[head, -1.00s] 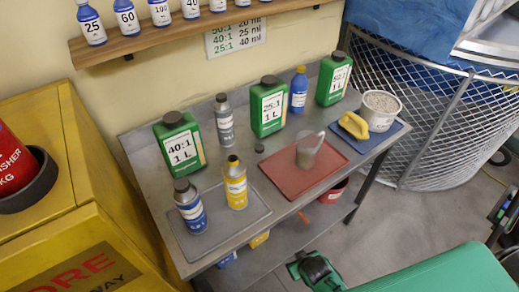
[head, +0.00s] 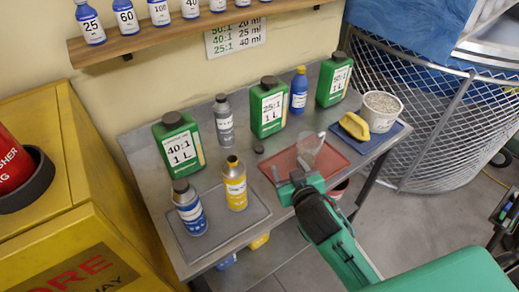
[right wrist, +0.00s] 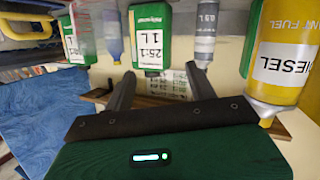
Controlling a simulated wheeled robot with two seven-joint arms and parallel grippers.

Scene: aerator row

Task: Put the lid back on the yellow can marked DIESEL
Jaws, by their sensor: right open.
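The yellow can (head: 235,186) stands upright on the grey tray, with a dark mouth at its top. In the right wrist view, which is upside down, the yellow can (right wrist: 285,60) shows DIESEL on its label, with a bare yellow neck. A small dark cap (head: 258,149), likely its lid, lies on the bench behind and right of the can. My right gripper (head: 288,170) is open and empty over the bench, right of the can and in front of the cap. Its spread fingers (right wrist: 162,85) point towards the green 25:1 container. My left gripper is out of view.
The grey tray (head: 245,225) also holds a blue-labelled bottle (head: 190,207). Green containers (head: 179,146) and a grey bottle (head: 223,120) stand behind. A clear jug (head: 310,148) stands on the red mat (head: 338,165); a yellow object (head: 354,126) and white bucket (head: 381,110) are farther right.

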